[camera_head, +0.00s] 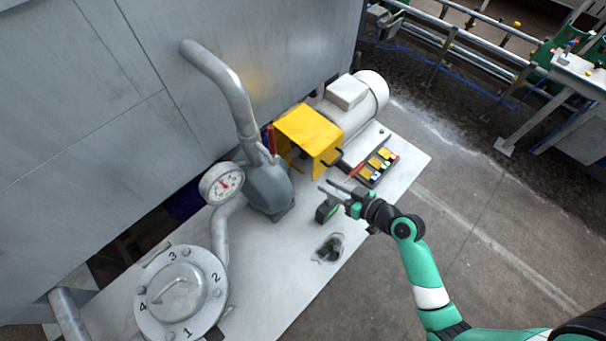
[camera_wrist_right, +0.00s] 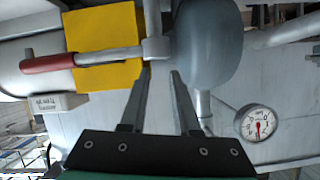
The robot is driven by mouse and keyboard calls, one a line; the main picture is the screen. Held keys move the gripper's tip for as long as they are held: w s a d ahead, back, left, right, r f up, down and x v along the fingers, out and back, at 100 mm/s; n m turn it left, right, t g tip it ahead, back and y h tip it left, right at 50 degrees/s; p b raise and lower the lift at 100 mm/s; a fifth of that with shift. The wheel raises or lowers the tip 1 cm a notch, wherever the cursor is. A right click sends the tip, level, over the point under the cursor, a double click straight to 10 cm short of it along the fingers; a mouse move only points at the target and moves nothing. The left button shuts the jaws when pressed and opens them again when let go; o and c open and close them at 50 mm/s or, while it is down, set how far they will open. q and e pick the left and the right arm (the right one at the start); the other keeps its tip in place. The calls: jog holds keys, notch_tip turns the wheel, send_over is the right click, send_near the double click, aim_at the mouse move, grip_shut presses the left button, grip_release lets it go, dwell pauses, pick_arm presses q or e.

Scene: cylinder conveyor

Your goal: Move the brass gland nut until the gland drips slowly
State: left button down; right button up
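I cannot make out the brass gland nut in either view. The yellow guard (camera_head: 312,134) stands between the grey pump (camera_head: 268,186) and the motor (camera_head: 362,98) and covers the space there. My right gripper (camera_head: 323,184) is open and empty, over the white base plate in front of the pump, with its fingers pointing left. In the right wrist view its fingertips (camera_wrist_right: 161,72) stand apart, with the yellow guard (camera_wrist_right: 108,35), a red-handled lever (camera_wrist_right: 48,64) and the pump body (camera_wrist_right: 208,45) beyond them. My left gripper is not in view.
A pressure gauge (camera_head: 222,184) and a round numbered cover (camera_head: 180,296) stand left of the pump. A dark tray (camera_head: 366,178) with colored items lies right of the guard. A dark wet patch (camera_head: 329,248) and a small green-black object (camera_head: 327,210) are on the base plate (camera_head: 290,290).

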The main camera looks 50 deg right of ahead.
aim_at(304, 173)
jog(key=b+x, duration=0.2)
jog(key=x, duration=0.8)
jog(key=shift+w+f, duration=0.1)
jog(key=shift+w, duration=0.25)
grip_shut()
dwell(0.8)
